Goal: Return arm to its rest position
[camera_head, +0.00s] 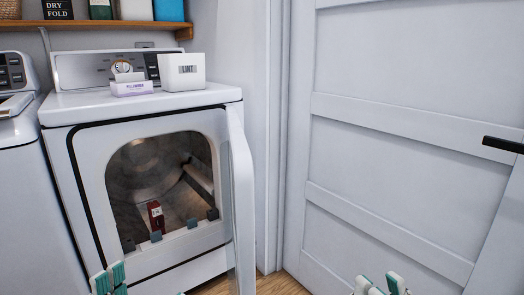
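My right gripper (380,285) shows at the bottom edge, right of centre, with its two pale and teal fingertips apart and nothing between them. It is in front of the white door, clear of the dryer. My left gripper (109,279) shows at the bottom left, in front of the dryer's lower front. Its visible teal and pale finger parts sit close together, and the rest is cut off by the frame. I cannot tell whether it is open. Most of both arms is out of view.
The white dryer (140,100) has its door (241,200) swung open toward me. A dark red box (156,216) stands inside the opening. A white lint bin (182,72) and a small box (131,88) are on top. A panelled door (400,160) with a black handle (503,145) is at right.

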